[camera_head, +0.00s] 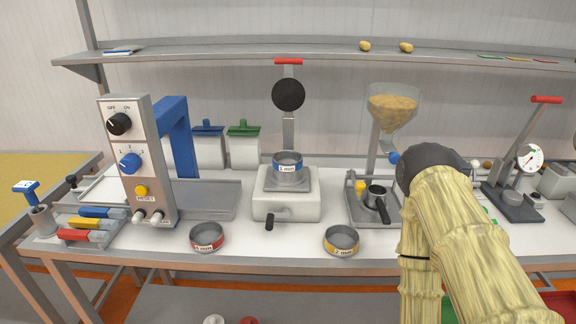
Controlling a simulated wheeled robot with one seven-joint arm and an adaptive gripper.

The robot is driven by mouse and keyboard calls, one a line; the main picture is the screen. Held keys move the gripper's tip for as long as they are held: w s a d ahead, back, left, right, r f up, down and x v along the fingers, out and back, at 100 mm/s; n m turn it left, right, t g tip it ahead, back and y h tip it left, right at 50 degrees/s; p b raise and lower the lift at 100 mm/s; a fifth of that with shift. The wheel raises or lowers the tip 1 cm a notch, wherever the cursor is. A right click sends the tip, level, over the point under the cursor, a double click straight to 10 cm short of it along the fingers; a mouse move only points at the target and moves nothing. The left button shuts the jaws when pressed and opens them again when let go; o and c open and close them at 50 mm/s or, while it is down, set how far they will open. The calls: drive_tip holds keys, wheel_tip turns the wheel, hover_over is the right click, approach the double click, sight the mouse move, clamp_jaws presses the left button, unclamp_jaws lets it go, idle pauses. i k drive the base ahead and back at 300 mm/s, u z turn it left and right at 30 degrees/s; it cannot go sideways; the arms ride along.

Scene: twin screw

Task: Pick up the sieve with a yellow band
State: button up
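The sieve with a yellow band (341,241) is a round, shallow metal ring with a label that seems to read 2 mm. It stands upright near the front edge of the white bench, right of centre. My arm fills the lower right of the head view, to the right of this sieve and apart from it in the picture. My gripper does not show in this view.
A red-banded sieve (207,237) stands further left along the front edge. A blue-banded sieve (287,168) sits on a white-grey device (286,206) behind. A portafilter stand (360,207) is behind right. Bench (275,243) between the two front sieves is clear.

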sight(341, 240)
drive_tip(key=u, duration=1.35)
drive_tip(key=k, duration=0.6)
drive_tip(key=z, duration=1.35)
